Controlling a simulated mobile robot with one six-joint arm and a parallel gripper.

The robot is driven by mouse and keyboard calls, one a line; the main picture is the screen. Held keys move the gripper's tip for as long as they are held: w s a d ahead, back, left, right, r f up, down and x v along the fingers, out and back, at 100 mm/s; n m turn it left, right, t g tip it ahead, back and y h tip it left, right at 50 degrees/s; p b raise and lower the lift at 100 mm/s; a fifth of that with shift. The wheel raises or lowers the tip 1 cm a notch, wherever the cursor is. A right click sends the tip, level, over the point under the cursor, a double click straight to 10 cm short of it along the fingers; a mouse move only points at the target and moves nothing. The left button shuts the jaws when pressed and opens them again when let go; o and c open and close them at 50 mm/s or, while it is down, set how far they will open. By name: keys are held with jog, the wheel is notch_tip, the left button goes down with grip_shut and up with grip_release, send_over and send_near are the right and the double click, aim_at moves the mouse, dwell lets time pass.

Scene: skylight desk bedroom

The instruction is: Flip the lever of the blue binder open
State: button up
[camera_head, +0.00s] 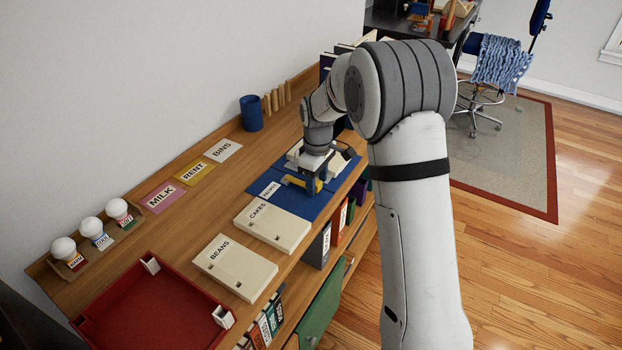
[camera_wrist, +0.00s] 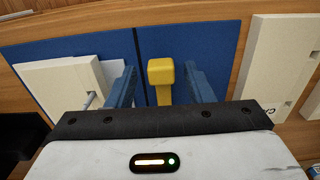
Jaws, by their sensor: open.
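The blue binder (camera_head: 296,204) lies spread flat on the wooden counter. In the wrist view its blue boards (camera_wrist: 215,48) show, with a seam between them. Its yellow lever (camera_head: 297,182) shows beside my gripper, and in the wrist view the lever (camera_wrist: 160,72) is a block with a rounded top. My gripper (camera_head: 315,188) is over the binder, pointing down. In the wrist view my gripper (camera_wrist: 158,85) is open, one blue finger on each side of the lever with gaps between. A white paper stack (camera_wrist: 60,85) lies on the left board, with a metal pin near it.
Cream binders marked CAKES (camera_head: 272,226) and BEANS (camera_head: 236,266) lie nearer on the counter. A red tray (camera_head: 150,310) is at the near left. A blue cup (camera_head: 251,113) and label cards stand or lie along the wall. Shelves with upright binders are below the counter edge.

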jog(key=shift+c, duration=0.5)
grip_shut()
